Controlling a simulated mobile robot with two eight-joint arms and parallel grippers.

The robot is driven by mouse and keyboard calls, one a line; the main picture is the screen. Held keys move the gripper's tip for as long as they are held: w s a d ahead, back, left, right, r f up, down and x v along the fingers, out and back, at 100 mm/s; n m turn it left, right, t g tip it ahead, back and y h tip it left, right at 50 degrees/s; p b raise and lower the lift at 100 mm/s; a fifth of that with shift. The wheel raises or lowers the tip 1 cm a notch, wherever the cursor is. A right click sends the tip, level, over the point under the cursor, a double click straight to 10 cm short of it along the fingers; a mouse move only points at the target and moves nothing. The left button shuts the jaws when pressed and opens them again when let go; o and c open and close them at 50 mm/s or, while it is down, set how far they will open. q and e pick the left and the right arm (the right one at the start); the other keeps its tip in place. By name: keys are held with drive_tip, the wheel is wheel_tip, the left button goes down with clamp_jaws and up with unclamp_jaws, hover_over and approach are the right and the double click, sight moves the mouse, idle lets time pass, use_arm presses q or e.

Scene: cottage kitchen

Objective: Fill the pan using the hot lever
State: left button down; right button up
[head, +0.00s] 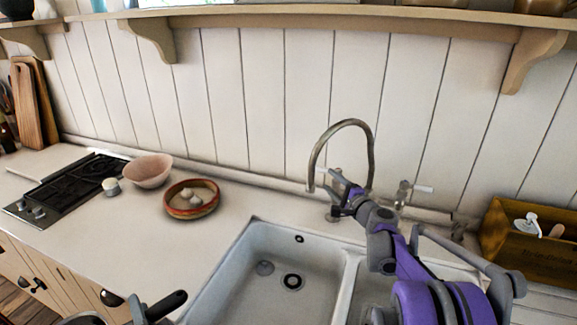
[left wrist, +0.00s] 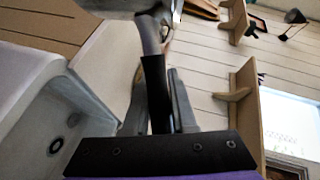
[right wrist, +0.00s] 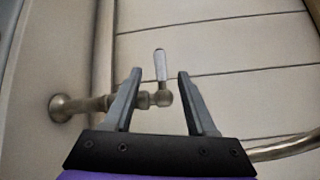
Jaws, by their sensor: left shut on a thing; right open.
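The pan (head: 84,320) is mostly cut off at the bottom edge of the head view. My left gripper (head: 140,311) is shut on its black handle (head: 166,305); the handle also shows between the fingers in the left wrist view (left wrist: 155,90). The tap (head: 371,150) has a curved metal spout over the double sink (head: 240,262). My right gripper (right wrist: 160,95) is open around the tap's left lever; its white-tipped handle (right wrist: 160,63) stands between the fingers, apart from both. The right lever (head: 421,188) is free. No running water shows, and no hot marking is readable.
A red-rimmed dish (head: 177,212) and a pink bowl (head: 148,171) stand on the counter near the hob (head: 75,183). A wooden crate (head: 505,240) is at the right. A shelf (head: 300,14) runs along the wall above.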

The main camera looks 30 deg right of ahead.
sight(318, 170)
drive_tip(key=w, duration=0.3)
drive_tip(key=w+p, duration=0.1)
drive_tip(key=w, duration=0.2)
drive_tip(key=w+d, duration=0.1)
drive_tip(key=w, duration=0.3)
drive_tip(key=shift+f, duration=0.15)
use_arm(q)
drive_tip(key=shift+w+r, duration=0.2)
drive_tip(key=shift+r, duration=0.35)
drive_tip(key=shift+w+r, duration=0.15)
drive_tip(key=shift+r, duration=0.4)
use_arm(e)
drive_tip(key=shift+a, duration=0.1)
clamp_jaws()
